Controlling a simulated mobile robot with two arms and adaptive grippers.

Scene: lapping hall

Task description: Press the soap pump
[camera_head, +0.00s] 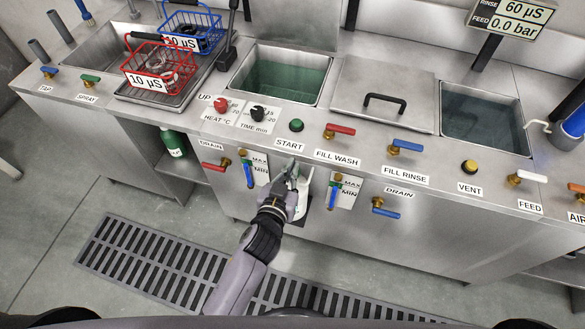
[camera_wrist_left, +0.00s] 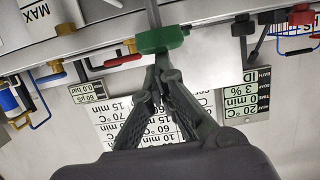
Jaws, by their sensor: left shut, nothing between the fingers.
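In the head view a white soap bottle (camera_head: 304,188) stands against the cabinet front below the START label, partly hidden by my left gripper. My left gripper (camera_head: 291,170) is over its top, with the fingers shut and empty. In the left wrist view, which is upside down, the green pump head (camera_wrist_left: 162,38) on its dark stem is right at the tips of my left gripper (camera_wrist_left: 161,58). The fingertips overlap its edge in the picture; I cannot tell if they press on it. My right gripper is not in view.
Blue-handled valves flank the bottle: one by the left gauge (camera_head: 248,174), one by the right gauge (camera_head: 333,194). The green START button (camera_head: 296,125) and the red FILL WASH lever (camera_head: 340,131) are on the counter above. A floor grate (camera_head: 150,262) lies below.

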